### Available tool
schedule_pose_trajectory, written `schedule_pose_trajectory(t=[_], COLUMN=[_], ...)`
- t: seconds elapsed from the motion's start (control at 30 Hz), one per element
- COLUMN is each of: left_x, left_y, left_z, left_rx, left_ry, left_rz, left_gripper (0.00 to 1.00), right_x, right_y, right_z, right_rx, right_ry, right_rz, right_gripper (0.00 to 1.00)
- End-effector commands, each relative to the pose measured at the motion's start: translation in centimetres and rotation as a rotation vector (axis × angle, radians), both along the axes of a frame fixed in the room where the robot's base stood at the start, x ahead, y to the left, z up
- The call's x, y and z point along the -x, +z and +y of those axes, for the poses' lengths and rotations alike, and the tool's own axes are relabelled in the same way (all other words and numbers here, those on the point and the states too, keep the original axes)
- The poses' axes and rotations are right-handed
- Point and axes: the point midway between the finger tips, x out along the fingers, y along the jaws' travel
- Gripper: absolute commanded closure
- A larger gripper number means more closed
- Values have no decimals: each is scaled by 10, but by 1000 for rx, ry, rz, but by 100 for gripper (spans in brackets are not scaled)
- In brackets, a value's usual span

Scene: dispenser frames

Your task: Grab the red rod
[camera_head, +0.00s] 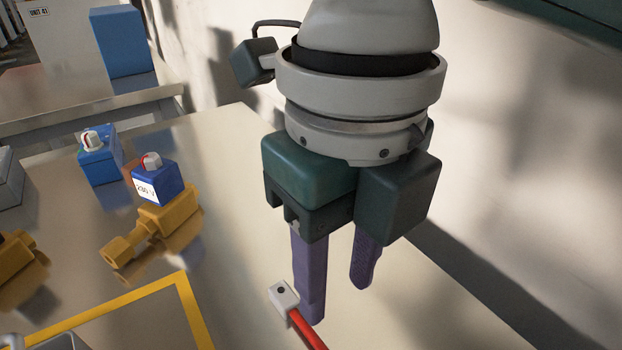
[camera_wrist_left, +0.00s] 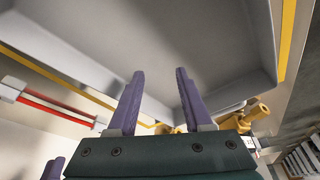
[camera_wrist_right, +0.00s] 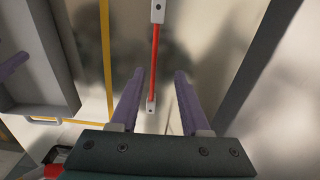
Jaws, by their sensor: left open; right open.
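The red rod (camera_head: 308,330) has a white block at its end and shows at the bottom of the head view. The red rod (camera_wrist_right: 155,62) also runs lengthwise in the right wrist view, with a white block at each end, and appears between the finger lines. My right gripper (camera_head: 337,303) is open and points down beside the rod's end block; I cannot tell whether the rod lies between its fingers. The rod (camera_wrist_left: 62,107) lies left in the left wrist view. My left gripper (camera_wrist_left: 160,73) is open and empty, facing a grey tray.
The grey tray (camera_wrist_left: 215,38) fills much of the left wrist view. Yellow tape (camera_head: 188,305) marks the table. Brass-coloured fittings (camera_head: 150,232) and blue boxes (camera_head: 155,186) stand at the left. A wall (camera_head: 520,180) rises at the right. The table below the right gripper looks mostly clear.

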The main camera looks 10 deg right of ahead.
Motion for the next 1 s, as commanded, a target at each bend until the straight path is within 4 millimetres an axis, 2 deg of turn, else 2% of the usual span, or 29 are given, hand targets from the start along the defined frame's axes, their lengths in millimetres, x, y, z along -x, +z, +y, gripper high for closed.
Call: schedule_pose_trajectory(t=[0.6, 0.7, 0.93, 1.0], left_x=[-1, 0, 0, 0], left_y=[-16, -16, -16, -16], left_z=[4, 4, 2, 2], left_rx=[-14, -13, -6, -4], left_ry=[-4, -4, -1, 0], left_rz=[-3, -3, -2, -2], left_gripper=[50, 50, 50, 50], right_x=[0, 0, -1, -1], right_y=[-88, -95, -95, -95], right_z=[5, 5, 5, 5], right_rx=[-1, 0, -2, -2], right_ry=[-1, 0, 0, 0], right_rz=[3, -1, -1, -1], right_gripper=[54, 54, 54, 62])
